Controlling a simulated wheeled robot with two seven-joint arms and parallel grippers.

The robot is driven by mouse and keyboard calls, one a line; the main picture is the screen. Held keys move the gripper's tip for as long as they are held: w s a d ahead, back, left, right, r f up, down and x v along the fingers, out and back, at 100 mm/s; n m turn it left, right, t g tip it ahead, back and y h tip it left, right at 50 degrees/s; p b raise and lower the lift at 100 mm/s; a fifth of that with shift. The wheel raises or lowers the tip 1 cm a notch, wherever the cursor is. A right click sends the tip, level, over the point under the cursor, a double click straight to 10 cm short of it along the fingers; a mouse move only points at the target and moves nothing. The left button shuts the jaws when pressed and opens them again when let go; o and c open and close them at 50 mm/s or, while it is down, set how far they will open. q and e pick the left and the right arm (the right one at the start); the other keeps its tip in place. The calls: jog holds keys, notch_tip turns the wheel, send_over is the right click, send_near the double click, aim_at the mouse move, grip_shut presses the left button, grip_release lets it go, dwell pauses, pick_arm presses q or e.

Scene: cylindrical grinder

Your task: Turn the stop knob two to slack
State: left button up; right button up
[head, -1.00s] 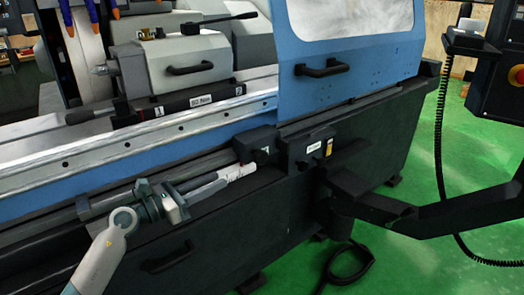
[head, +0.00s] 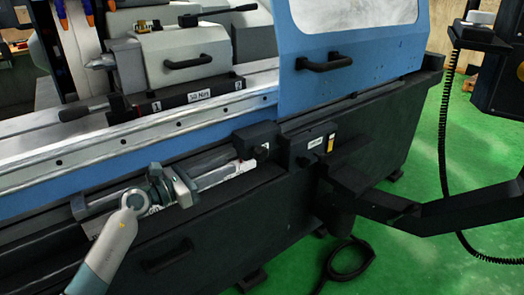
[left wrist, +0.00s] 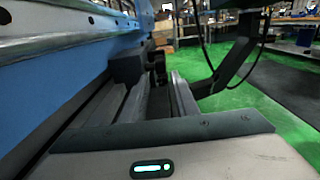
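My left gripper (head: 236,172) reaches from the lower left along the machine's front, its fingers pointing right toward a black block (head: 256,141) under the blue table edge. In the left wrist view the two dark fingers (left wrist: 160,88) are apart with a gap between them and nothing held. The black block (left wrist: 125,67) stands ahead, by the left finger's tip, with another dark part (left wrist: 157,64) just right of it. I cannot tell which part is stop knob two, or whether a finger touches anything. My right gripper is not in view.
A black labelled box (head: 312,145) sits right of the block. A thick black arm (head: 420,210) juts out at the right. The blue door (head: 350,65) and tailstock (head: 180,55) are above. A drawer handle (head: 165,257) is below.

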aim_at(255, 154)
pick_arm(q)
jog(key=x, duration=1.4)
jog(key=shift+w+d, duration=0.1)
jog(key=shift+w, duration=0.05)
grip_shut()
